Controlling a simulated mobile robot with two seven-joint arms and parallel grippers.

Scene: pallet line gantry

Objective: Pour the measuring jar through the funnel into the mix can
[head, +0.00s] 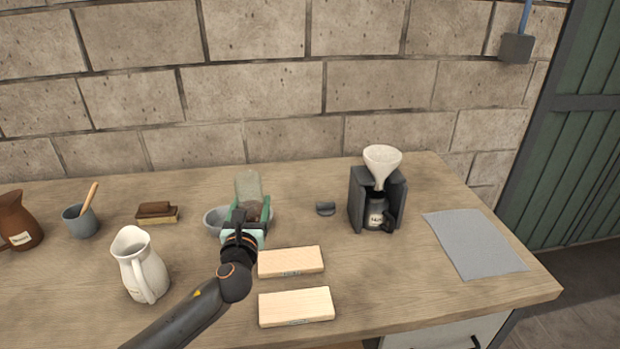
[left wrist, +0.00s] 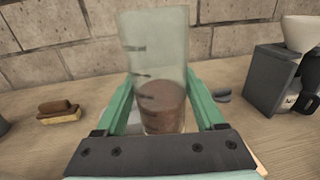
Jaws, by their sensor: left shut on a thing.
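The measuring jar is a clear glass with dark marks and brown contents in its lower part; it shows in the head view (head: 248,186) and in the left wrist view (left wrist: 157,55). My left gripper (head: 255,213) has its green fingers shut around the jar, which stands about upright. Whether the jar touches the table is hidden. The white funnel (head: 382,160) sits on top of a dark grey stand (head: 358,200) at the right. My right gripper is not in view.
A grey bowl (head: 213,220) is partly hidden behind my left gripper. Two wooden blocks (head: 291,262) lie in front. A small dark grey piece (head: 325,208) lies between jar and stand. A white pitcher (head: 141,265) and a brush (head: 157,212) are left; a grey sheet (head: 474,243) lies right.

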